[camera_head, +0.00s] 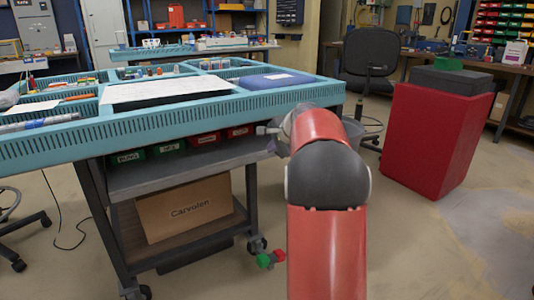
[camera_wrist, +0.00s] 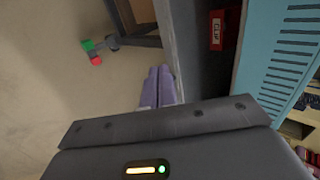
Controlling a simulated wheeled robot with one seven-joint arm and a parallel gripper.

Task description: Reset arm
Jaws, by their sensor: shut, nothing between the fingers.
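My gripper (camera_wrist: 160,88) shows in the wrist view as two purple-grey fingers lying side by side. They are shut with nothing between them, and the floor lies beyond their tips. In the head view my red and dark grey arm rises from the bottom and bends beside the right end of the teal-topped cart (camera_head: 200,117). Pale grey parts at the arm's far end show near the cart's right side, but the fingers are not clear there. In the wrist view the cart's teal side (camera_wrist: 283,50) is to the right of my gripper.
Red and green bins (camera_head: 204,139) sit on the cart's grey shelf, with a cardboard box (camera_head: 186,208) below. A small green-and-red piece (camera_head: 270,259) is by a caster. A red box-shaped stand (camera_head: 433,140) and black chair (camera_head: 370,55) stand right. Floor between is clear.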

